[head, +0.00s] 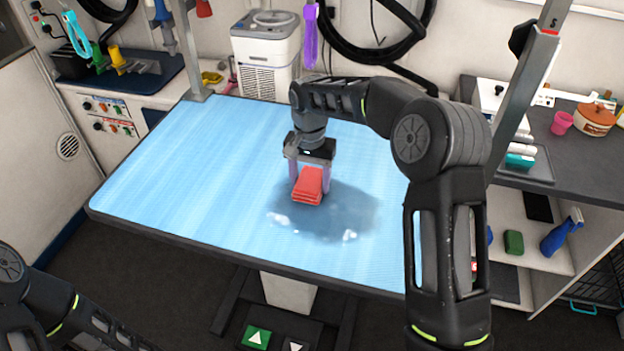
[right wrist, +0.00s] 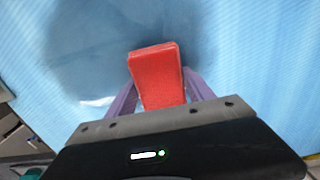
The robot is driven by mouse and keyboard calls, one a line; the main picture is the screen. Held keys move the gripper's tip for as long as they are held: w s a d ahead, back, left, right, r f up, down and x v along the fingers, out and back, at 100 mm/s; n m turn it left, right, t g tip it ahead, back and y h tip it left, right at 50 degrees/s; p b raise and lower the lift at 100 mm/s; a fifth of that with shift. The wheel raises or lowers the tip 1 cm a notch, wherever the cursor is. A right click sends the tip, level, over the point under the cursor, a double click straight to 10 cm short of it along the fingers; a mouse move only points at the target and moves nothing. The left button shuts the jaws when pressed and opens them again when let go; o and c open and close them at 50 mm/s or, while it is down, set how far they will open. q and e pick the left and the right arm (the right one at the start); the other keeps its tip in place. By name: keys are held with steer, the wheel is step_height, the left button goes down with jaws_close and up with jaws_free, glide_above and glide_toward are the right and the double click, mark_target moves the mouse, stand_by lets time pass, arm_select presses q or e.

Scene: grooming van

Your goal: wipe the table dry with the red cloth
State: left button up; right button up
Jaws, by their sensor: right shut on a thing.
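The red cloth (head: 308,187) is folded into a thick pad. My right gripper (head: 309,184) is shut on it, with a purple finger on each side. The cloth also shows between the fingers in the right wrist view (right wrist: 157,75). It is at the surface of the blue grooming table (head: 165,165), over the dark wet patch (head: 345,215); I cannot tell whether it touches. The wet patch spreads around and in front of the cloth, with small white suds (head: 279,219) at its near edge. My left arm shows at the lower left, but its gripper is out of view.
A white machine (head: 268,55) stands behind the table. A purple tool (head: 310,35) hangs above the far edge. A grey post rises at the table's back left corner. A dark counter (head: 575,155) with a tray and pots is at right. The table's left half is clear.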

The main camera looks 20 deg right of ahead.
mark_target(285, 185)
steer(key=shift+a, duration=0.1)
steer(key=shift+w+a+r+p, duration=0.1)
steer(key=shift+w+a+p, duration=0.45)
steer(key=shift+w+a, duration=0.45)
steer(key=shift+a, duration=0.2)
steer(key=shift+w+a+f+p, duration=0.1)
steer(key=shift+w+a+p, duration=0.2)
steer(key=shift+w+a, duration=0.3)
steer(key=shift+w+a+f+p, duration=0.1)
steer(key=shift+w+a+p, duration=0.25)
steer(key=shift+a, duration=0.45)
